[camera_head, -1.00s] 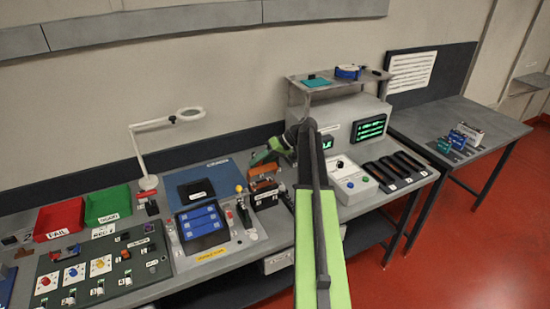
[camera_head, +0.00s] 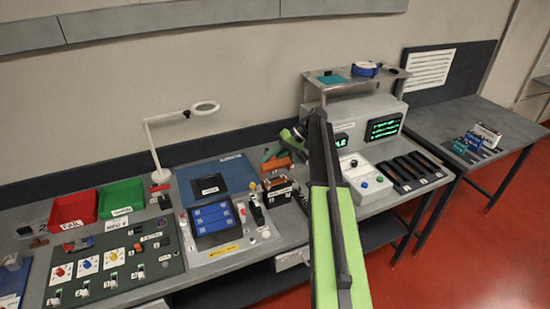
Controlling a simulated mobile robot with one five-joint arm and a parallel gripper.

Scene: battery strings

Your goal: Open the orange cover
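A small orange cover (camera_head: 277,164) shows in the head view, behind a dark labelled box (camera_head: 280,193) on the workbench. My arm reaches forward from the bottom of the view and bends left at its far end. My gripper (camera_head: 271,153) is at the left end of this bend, close to the orange cover. I cannot tell whether it touches the cover. The fingertips are small and partly hidden, so their opening is unclear.
A blue console (camera_head: 212,216) stands left of the box, and a white button box (camera_head: 362,178) stands to the right. A magnifier lamp (camera_head: 152,150), a red bin (camera_head: 73,208) and a green bin (camera_head: 121,197) are further left. A grey shelf unit (camera_head: 365,112) stands behind my arm.

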